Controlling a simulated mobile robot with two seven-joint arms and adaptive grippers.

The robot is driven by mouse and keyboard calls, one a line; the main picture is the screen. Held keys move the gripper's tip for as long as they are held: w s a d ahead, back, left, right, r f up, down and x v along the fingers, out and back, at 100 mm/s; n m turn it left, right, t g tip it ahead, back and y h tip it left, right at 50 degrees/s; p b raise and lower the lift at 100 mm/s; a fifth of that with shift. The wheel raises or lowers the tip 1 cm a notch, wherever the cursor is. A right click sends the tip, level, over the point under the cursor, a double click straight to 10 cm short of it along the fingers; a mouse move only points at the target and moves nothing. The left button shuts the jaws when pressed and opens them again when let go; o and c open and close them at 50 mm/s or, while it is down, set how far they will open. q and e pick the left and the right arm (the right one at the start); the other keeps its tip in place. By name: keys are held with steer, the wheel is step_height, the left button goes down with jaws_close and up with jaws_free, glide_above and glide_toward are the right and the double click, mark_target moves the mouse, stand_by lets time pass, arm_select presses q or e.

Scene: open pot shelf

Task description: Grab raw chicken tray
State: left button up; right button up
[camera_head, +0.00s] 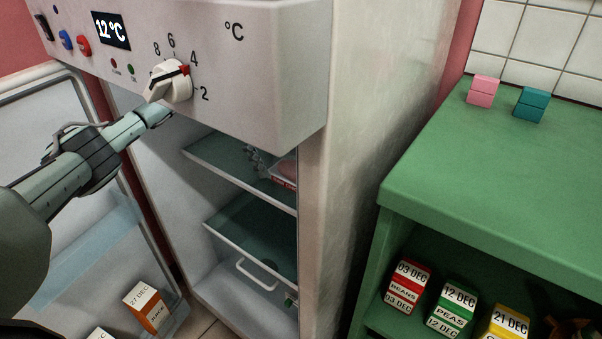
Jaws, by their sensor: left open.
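A small tray with pinkish contents and a red label (286,176), which looks like the raw chicken tray, sits at the right end of the upper shelf (225,160) in the open fridge. The fridge wall partly hides it, and its label is too small to read surely. My left gripper (150,116) is outside the fridge, just below the white dial (171,82). It is open, apart from the tray and to its upper left. I cannot tell whether it touches the dial. My right gripper is not in view.
A grey jagged object (257,162) is beside the tray. The lower shelf (250,235) looks mostly clear. A green cabinet (500,165) with food boxes stands at right.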

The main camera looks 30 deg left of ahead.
arm_select(q)
steer(key=d, duration=0.4)
steer(key=s+d, duration=0.1)
steer(key=d, duration=0.1)
steer(key=shift+d+f, duration=0.25)
steer(key=shift+f, duration=0.3)
steer(key=shift+w, duration=0.1)
steer(key=c, duration=1.6)
